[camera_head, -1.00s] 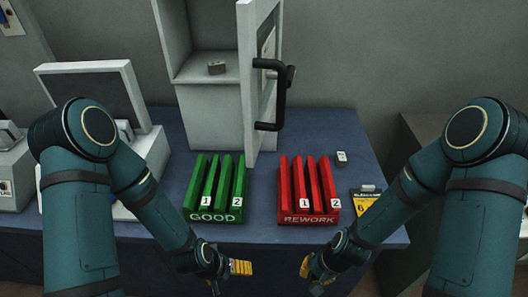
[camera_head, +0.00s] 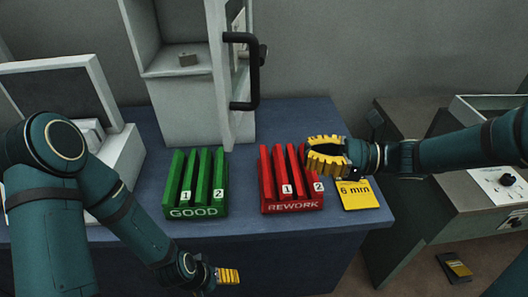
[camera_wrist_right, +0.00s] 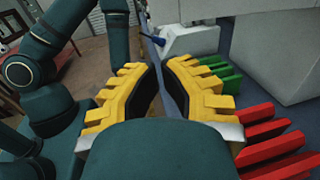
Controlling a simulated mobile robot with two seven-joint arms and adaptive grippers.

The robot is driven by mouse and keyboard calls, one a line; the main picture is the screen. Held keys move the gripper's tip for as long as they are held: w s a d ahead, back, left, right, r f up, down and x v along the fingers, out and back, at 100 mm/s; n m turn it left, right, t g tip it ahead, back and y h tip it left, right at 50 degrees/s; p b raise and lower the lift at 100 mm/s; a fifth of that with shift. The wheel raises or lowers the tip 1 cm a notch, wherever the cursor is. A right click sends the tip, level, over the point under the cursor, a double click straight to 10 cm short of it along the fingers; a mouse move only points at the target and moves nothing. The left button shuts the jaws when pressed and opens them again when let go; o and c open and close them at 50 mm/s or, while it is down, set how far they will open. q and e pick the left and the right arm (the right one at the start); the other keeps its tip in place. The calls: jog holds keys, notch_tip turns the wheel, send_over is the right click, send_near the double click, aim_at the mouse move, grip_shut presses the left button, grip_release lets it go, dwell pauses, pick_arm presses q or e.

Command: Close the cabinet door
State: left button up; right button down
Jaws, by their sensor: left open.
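A black bar handle (camera_head: 245,72) is on the door's right face. My right gripper (camera_head: 312,154) is open and empty over the red rack, to the right of and below the handle, apart from the door. Its parted yellow fingers show in the right wrist view (camera_wrist_right: 160,72). My left gripper (camera_head: 238,276) is open, low in front of the table edge, away from the door.
A green GOOD rack (camera_head: 197,211) and a red REWORK rack (camera_head: 292,206) stand in front of the cabinet. A yellow "6 mm" card (camera_head: 357,195) lies to their right. A grey machine (camera_head: 65,90) is at left. A lower grey bench (camera_head: 440,205) is at right.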

pick_arm(q)
jog(key=shift+f+b, duration=0.9)
jog(key=shift+f, duration=0.05)
pick_arm(e)
jog(key=w+a, duration=0.2)
jog(key=a, duration=1.1)
jog(key=shift+w+a, duration=0.2)
jog(key=shift+a, duration=0.1)
